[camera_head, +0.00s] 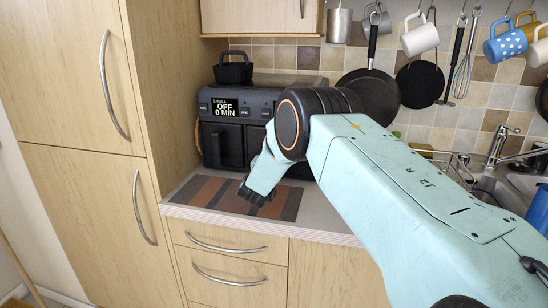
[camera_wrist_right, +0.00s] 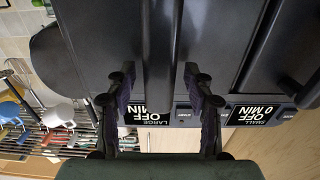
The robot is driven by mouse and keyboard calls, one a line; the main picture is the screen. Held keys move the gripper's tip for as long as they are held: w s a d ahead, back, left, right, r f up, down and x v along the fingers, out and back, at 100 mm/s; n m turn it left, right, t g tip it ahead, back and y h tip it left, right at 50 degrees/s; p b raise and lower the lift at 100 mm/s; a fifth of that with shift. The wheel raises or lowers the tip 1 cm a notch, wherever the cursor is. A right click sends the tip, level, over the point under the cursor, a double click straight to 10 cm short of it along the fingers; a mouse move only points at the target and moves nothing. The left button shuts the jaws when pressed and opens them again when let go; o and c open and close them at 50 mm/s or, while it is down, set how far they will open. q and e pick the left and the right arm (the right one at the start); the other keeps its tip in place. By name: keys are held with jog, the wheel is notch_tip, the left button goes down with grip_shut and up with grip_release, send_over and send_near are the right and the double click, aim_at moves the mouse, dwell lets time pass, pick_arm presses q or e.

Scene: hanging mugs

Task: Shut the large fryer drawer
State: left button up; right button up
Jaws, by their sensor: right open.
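The dark double-drawer fryer (camera_head: 212,106) stands at the back of the counter. Its small drawer (camera_head: 222,146) is on the left, front and handle visible. The large drawer is mostly hidden behind my right arm in the head view. In the wrist view the large drawer front (camera_wrist_right: 97,35) fills the upper middle, with its long dark handle (camera_wrist_right: 160,55) upright in the picture. My right gripper (camera_wrist_right: 160,80) is open, one finger on each side of the handle, with visible gaps. The head view shows the gripper (camera_head: 252,195) low before the fryer. How far the drawer stands out is unclear.
A striped mat (camera_head: 205,190) lies on the counter before the fryer. A black pot (camera_head: 233,70) sits on top. Pans (camera_head: 420,85) and mugs (camera_head: 420,38) hang on the wall to the right. A tall cabinet (camera_head: 75,100) stands at the left.

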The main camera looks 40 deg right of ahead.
jog(key=v, duration=1.1)
jog(key=shift+f, duration=0.25)
jog(key=shift+s+a+r, duration=0.1)
jog(key=shift+s+a, duration=0.05)
jog(key=shift+s, duration=0.05)
